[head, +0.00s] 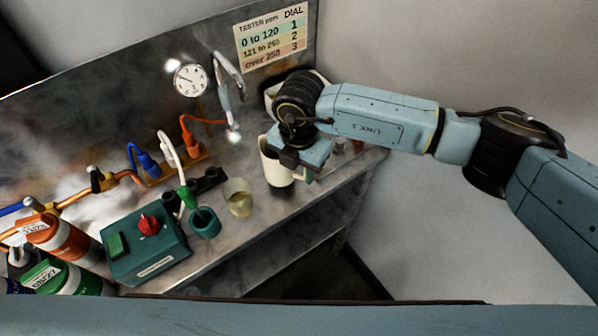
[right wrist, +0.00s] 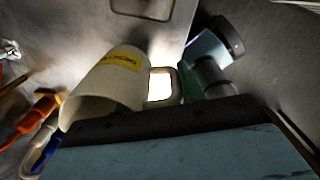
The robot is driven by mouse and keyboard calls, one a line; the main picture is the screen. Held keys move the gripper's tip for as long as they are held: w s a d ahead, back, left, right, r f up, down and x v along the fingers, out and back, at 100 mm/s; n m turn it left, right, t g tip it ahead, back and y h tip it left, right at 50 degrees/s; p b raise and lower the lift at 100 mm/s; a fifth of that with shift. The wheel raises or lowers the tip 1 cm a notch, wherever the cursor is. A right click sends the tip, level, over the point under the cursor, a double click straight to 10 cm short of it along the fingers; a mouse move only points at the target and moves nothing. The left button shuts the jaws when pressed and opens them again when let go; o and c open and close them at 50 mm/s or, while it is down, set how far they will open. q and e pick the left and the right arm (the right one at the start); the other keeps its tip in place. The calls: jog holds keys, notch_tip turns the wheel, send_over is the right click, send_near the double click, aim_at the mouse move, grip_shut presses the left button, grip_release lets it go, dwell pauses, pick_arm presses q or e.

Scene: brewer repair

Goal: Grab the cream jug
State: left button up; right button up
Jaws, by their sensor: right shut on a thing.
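The cream jug (head: 275,162) is at the right part of the steel bench, under my right gripper (head: 300,160). In the right wrist view the jug (right wrist: 108,88) shows its cream body, a yellow label and its handle (right wrist: 162,86). My right gripper is shut on the jug at its handle side. The finger contact is partly hidden by the gripper body. The jug looks close to upright in the head view; I cannot tell whether its base touches the bench. My left gripper is not in view.
Left of the jug stand a glass cup (head: 238,198) and a teal cup (head: 205,223). A green tester box (head: 146,247) with a red knob is at the front left, beside orange and green canisters (head: 62,238). A tap (head: 228,75) and gauge (head: 190,80) stand behind.

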jog(key=shift+r, duration=3.4)
dwell(0.4)
